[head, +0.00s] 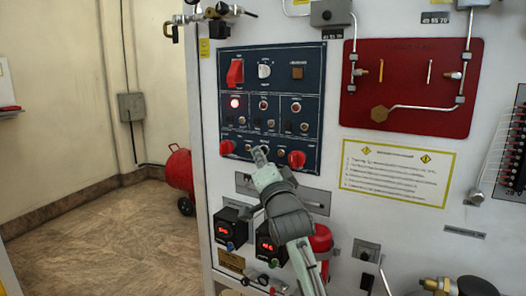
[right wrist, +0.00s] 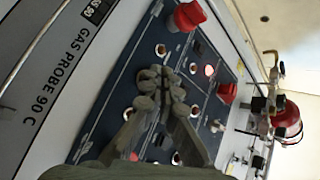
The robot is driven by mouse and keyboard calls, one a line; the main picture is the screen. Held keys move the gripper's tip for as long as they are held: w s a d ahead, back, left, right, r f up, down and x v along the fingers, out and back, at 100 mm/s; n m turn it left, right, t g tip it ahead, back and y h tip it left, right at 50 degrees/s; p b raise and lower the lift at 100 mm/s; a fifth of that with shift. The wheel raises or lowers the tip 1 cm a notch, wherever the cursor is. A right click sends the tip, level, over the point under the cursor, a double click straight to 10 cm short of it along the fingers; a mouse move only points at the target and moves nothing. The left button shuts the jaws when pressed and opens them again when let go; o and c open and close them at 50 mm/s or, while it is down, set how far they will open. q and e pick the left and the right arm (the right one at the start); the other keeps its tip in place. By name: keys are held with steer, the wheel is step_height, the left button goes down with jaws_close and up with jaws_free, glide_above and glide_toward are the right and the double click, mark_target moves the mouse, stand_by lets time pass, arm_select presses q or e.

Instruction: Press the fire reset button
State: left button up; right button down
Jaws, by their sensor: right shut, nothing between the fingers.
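The dark blue control panel (head: 282,78) is on the front of the white trainer cabinet. It carries a lit red lamp (head: 235,103), other round lamps and small buttons in rows, and red knobs at its lower left (head: 227,147) and lower right (head: 297,159). The labels are too small to read, so I cannot tell which one is the fire reset button. My right gripper (head: 259,153) is shut and empty, its fingertips over the bottom row between the two red knobs, hiding what lies behind. In the right wrist view the shut fingertips (right wrist: 156,76) point at the panel; contact is unclear.
A red plate (head: 420,60) with pipes is to the right of the panel, above a yellow-bordered notice (head: 397,172). Two black digital displays (head: 231,228) sit below the panel. A red wheeled tank (head: 180,170) stands on the floor at left, where there is free room.

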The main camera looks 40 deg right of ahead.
steer(key=shift+w+d, duration=0.15)
steer(key=shift+d, duration=0.25)
stand_by(0.3)
steer(key=shift+a, duration=0.15)
steer(key=shift+s+a+p, duration=0.3)
steer(key=shift+a+p, duration=0.05)
steer(key=shift+a, duration=0.25)
steer(key=a, duration=0.1)
steer(key=s+a, duration=0.1)
steer(key=a, duration=0.1)
steer(key=s+a, duration=0.1)
steer(key=shift+a, duration=0.3)
stand_by(0.9)
